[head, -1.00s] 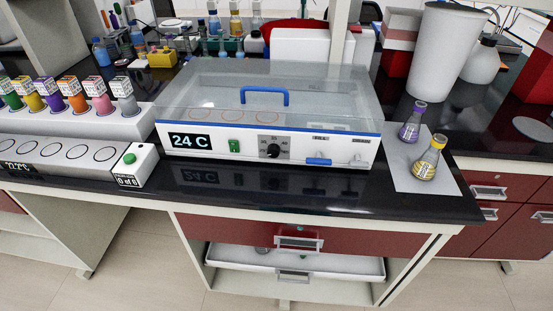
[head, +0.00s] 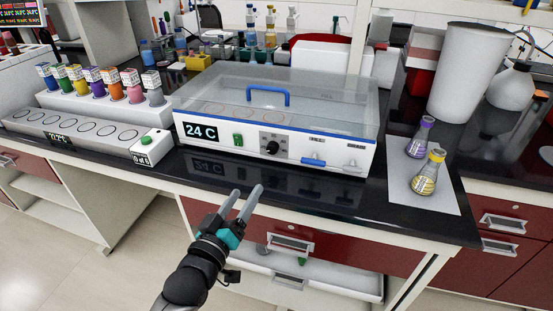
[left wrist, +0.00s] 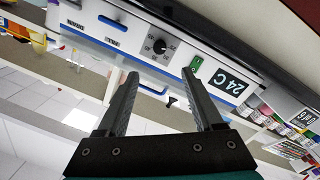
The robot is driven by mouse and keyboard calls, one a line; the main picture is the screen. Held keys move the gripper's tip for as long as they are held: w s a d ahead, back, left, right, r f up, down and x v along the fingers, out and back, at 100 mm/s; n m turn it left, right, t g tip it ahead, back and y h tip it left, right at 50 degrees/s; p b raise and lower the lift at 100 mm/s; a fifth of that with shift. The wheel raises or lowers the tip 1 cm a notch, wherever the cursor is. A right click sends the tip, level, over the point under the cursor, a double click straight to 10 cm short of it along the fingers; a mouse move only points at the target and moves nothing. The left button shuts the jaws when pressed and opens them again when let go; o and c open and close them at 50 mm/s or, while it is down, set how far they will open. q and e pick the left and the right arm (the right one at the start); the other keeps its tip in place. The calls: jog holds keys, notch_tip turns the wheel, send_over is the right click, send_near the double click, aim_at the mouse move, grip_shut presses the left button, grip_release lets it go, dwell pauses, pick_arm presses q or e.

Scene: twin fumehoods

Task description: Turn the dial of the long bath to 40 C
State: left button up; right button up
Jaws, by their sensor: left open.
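The long bath (head: 290,118) stands on the black bench with its clear lid down and a blue handle on top. Its display (head: 201,131) reads 24 C, and a green switch (head: 238,140) sits beside it. The black dial (head: 272,147) is on the front panel; it also shows in the left wrist view (left wrist: 159,46), upside down. My left gripper (head: 248,192) is open and empty, in front of the bench edge, below and apart from the dial. In the left wrist view its fingers (left wrist: 165,98) point toward the panel. My right gripper is not in view.
Two flasks, purple (head: 420,137) and yellow (head: 428,173), stand on a pale mat right of the bath. A rack (head: 105,104) with several coloured vials and a long block (head: 75,131) stand at left. The bench strip before the bath is clear.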

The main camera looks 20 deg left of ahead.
aim_at(271, 151)
pick_arm(q)
jog(key=w+b, duration=0.1)
jog(key=w, duration=0.4)
jog(key=w+d+b, duration=0.1)
jog(key=w, duration=0.4)
jog(key=w+b, duration=0.1)
jog(key=w, duration=0.4)
jog(key=shift+w+d+r, duration=0.1)
jog(key=shift+d, duration=0.1)
grip_shut()
